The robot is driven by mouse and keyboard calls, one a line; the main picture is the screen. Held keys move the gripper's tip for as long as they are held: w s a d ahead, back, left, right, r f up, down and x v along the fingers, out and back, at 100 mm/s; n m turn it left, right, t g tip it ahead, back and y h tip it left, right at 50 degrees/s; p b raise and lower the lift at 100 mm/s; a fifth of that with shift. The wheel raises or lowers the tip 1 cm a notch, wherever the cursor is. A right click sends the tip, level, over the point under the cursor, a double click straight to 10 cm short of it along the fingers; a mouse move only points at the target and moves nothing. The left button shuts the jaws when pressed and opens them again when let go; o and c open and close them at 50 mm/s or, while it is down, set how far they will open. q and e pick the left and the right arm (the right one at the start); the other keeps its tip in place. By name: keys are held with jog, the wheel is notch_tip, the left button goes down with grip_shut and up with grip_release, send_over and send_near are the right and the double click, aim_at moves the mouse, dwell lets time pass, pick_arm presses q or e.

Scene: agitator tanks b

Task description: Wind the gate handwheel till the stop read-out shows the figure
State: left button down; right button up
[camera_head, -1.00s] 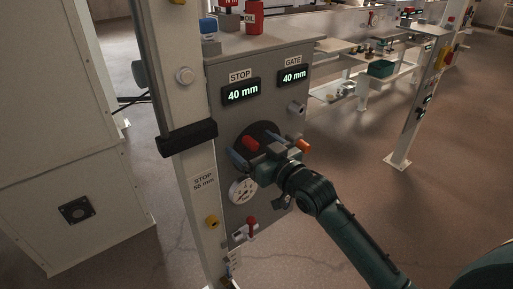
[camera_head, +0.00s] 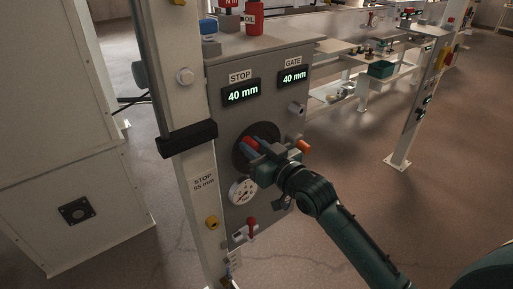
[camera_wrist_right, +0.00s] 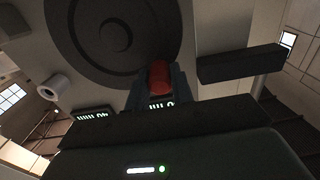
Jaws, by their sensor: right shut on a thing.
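The handwheel is a dark round disc (camera_head: 238,156) on the front of a grey panel (camera_head: 225,125); it fills the top of the right wrist view (camera_wrist_right: 100,30). Its red grip (camera_wrist_right: 159,75) sits between the blue fingers of my right gripper (camera_head: 253,149), which is shut on it. The red end also shows in the head view, and my gripper hides part of the wheel. The STOP read-out (camera_head: 241,93) shows 40 mm. The GATE read-out (camera_head: 293,76) shows 40 mm. A label (camera_head: 203,183) on the post reads STOP 55 mm. My left gripper is out of view.
A round gauge (camera_head: 242,191) and a small red lever (camera_head: 251,227) are below the wheel. An orange-tipped knob (camera_head: 303,146) sticks out at the right. A pale post (camera_head: 187,100) with a black block (camera_head: 187,139) stands close on the left.

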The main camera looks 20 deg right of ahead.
aim_at(262, 127)
grip_shut()
jog(key=shift+w+d+r+m+p, duration=0.15)
jog(key=shift+d+r+m+p, duration=0.25)
jog(key=shift+m+p, duration=0.45)
jog(key=shift+w+d+r+m+p, duration=0.15)
jog(key=shift+d+m+p, duration=0.15)
jog(key=shift+m+p, duration=0.25)
jog(key=shift+w+d+r+m+p, duration=0.1)
jog(key=shift+d+m+p, duration=0.25)
jog(key=shift+m, duration=0.35)
jog(key=shift+d+m, duration=0.1)
jog(key=shift+m, duration=0.2)
jog(key=shift+w+d+r+m+p, duration=0.2)
jog(key=shift+d+m+p, duration=0.35)
jog(key=shift+m, duration=0.35)
jog(key=m, duration=0.1)
jog(key=d+m, duration=0.1)
jog(key=shift+w+d+f+m, duration=0.1)
jog(key=shift+w+d+m, duration=0.15)
jog(key=shift+m, duration=0.15)
